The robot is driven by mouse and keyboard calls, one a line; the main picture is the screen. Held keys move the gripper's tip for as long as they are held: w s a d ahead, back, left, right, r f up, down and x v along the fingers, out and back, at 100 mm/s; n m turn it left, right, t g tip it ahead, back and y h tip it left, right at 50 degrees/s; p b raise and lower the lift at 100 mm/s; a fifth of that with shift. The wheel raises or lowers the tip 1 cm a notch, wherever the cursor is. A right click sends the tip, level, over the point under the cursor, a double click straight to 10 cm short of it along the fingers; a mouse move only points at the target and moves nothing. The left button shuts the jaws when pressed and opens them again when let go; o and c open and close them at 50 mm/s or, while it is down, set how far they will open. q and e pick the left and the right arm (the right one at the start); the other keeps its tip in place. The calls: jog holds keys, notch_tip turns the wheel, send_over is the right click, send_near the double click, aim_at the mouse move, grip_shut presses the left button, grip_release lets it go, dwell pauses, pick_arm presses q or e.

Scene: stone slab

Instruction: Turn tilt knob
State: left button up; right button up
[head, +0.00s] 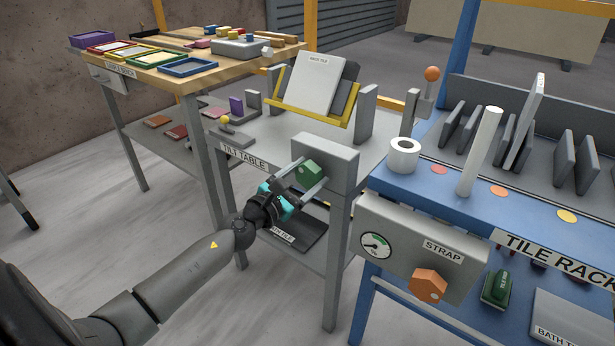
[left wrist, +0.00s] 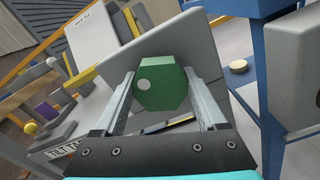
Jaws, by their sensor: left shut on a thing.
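The tilt knob (head: 311,172) is a green faceted knob on the grey box (head: 340,160) at the front of the tilt table. In the left wrist view the green knob (left wrist: 160,88) sits between my two fingers, with a pale dot on its face. My left gripper (head: 312,180) is shut on it, one finger on each side. The tilt table (head: 262,148) carries a yellow cradle (head: 300,112) holding a tilted white tile (head: 314,82) with a dark slab behind it. My right gripper is in neither view.
The blue tile rack (head: 440,195) stands to the right, with a white roll (head: 404,156), a white post (head: 480,150) and an orange strap knob (head: 427,285). A wooden bench (head: 190,75) with coloured frames is at the back left. Open floor (head: 90,225) lies at the left.

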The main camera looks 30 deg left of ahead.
pick_arm(q)
jog(key=m, duration=0.4)
jog(key=shift+m, duration=0.3)
jog(key=shift+m+p, duration=0.3)
jog(key=shift+m, duration=0.2)
jog(key=m+p, duration=0.1)
jog(key=m, duration=0.1)
jog(key=shift+m, duration=0.4)
jog(key=m+p, duration=0.1)
jog(key=m, duration=0.2)
jog(key=shift+m, duration=0.3)
jog(key=m+p, duration=0.2)
jog(key=m, duration=0.1)
jog(key=shift+f+m+p, duration=0.1)
jog(key=shift+m+p, duration=0.3)
jog(key=shift+m, duration=0.9)
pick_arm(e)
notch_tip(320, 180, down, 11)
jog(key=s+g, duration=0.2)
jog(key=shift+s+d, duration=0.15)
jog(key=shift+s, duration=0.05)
pick_arm(q)
jog(key=o, duration=1.3)
